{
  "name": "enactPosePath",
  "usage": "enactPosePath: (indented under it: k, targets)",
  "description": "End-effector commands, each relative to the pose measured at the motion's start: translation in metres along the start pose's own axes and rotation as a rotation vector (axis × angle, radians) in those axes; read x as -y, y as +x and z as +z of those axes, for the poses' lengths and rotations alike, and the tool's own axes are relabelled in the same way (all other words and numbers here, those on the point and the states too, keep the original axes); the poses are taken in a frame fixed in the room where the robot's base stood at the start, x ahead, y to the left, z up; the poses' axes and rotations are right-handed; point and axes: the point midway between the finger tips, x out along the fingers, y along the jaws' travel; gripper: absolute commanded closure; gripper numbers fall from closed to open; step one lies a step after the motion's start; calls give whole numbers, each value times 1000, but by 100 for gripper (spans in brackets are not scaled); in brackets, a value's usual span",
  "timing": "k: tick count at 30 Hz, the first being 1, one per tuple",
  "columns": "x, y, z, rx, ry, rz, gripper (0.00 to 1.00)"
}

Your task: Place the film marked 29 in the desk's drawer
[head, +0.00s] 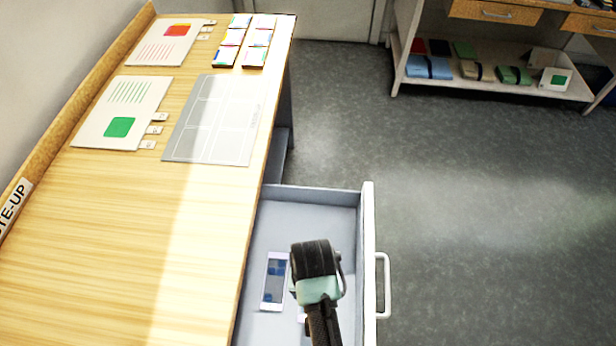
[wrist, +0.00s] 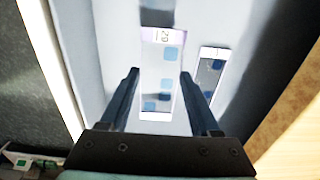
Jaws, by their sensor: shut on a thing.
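The film marked 29 (wrist: 160,85) is a pale strip with blue squares, its number at the far end in the wrist view. My gripper (wrist: 159,76) has its two dark fingers on either side of this film, shut on it. The desk's drawer (head: 368,230) is pulled open, and my gripper (head: 318,300) is over its inside in the head view. There the film is mostly hidden behind my gripper. I cannot tell whether it touches the drawer floor.
Another film (head: 274,280) lies in the drawer, left of my gripper; it also shows in the wrist view (wrist: 208,77). The desk top (head: 110,230) holds sheets, a grey layout board (head: 214,118) and small coloured cards. A shelf unit (head: 490,85) stands across the open floor.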

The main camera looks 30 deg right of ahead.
Motion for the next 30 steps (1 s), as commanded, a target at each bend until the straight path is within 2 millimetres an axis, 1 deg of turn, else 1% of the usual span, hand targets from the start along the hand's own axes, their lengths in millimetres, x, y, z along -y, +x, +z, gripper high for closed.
enactPosePath:
  k: [1,5,9,12,24,25,27,30]
  targets:
    - [0,8,0,2,0,0,89]
    - [0,19,0,1,-1,0,89]
    - [0,40,0,2,-1,0,89]
    - [0,50,0,1,-1,0,89]
    - [0,55,0,-1,-1,0,89]
    - [0,55,0,-1,-1,0,35]
    - [0,54,0,-1,-1,0,22]
    - [0,54,0,-1,-1,0,6]
